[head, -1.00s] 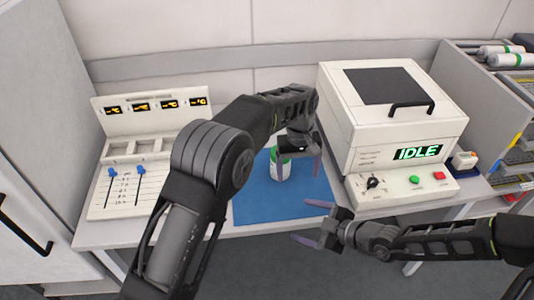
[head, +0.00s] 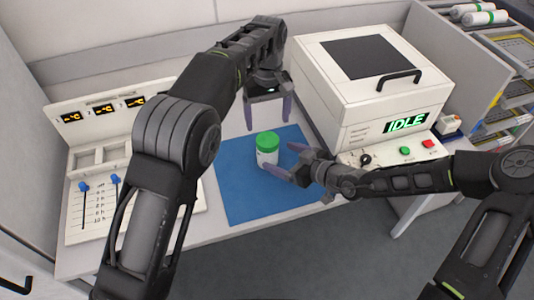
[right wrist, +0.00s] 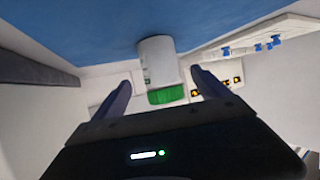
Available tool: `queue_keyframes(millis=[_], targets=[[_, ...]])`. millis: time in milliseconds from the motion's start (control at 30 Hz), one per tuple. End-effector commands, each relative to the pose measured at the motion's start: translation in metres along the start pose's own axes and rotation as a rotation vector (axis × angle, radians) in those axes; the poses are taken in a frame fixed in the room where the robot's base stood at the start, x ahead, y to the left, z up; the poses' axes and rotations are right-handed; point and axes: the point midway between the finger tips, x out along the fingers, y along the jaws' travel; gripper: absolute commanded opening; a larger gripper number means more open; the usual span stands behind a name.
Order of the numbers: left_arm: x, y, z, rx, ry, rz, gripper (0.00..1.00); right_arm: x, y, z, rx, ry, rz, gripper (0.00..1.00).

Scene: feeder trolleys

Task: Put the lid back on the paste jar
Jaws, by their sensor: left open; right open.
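The paste jar (head: 267,160) is white and stands upright on the blue mat (head: 240,195). Its green lid (head: 267,140) sits on top of it and looks level; I cannot tell whether it is screwed tight. My left gripper (head: 268,112) is open and empty, raised above and behind the jar, fingers pointing down. My right gripper (head: 286,160) is open at the jar's right side, with its fingers pointing at it. In the right wrist view, the jar (right wrist: 157,60) and green lid (right wrist: 167,95) appear upside down beyond the open fingers.
A white machine (head: 360,85) reading IDLE stands at the back right. A panel with blue sliders (head: 100,185) and orange displays stands at the left. Shelving (head: 480,90) is at the far right. The front of the mat is clear.

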Motion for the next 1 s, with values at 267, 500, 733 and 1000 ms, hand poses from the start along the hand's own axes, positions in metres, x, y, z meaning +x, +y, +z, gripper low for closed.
queue_keyframes(millis=[267,500,733,1000], targets=[[0.0,0.0,0.0,0.0,0.0,0.0,0.82,0.04,-0.002,0.0,-0.001,0.0,-0.004,0.85],[0.0,0.0,0.0,0.0,0.0,0.0,0.82,0.063,-0.001,0.001,0.0,-0.001,-0.002,0.85],[0.0,0.0,0.0,0.0,0.0,0.0,0.82,0.066,-0.001,0.001,0.0,-0.001,-0.001,0.85],[0.0,0.0,0.0,0.0,0.0,0.0,0.82,0.066,-0.001,0.001,0.0,-0.001,-0.001,0.71]])
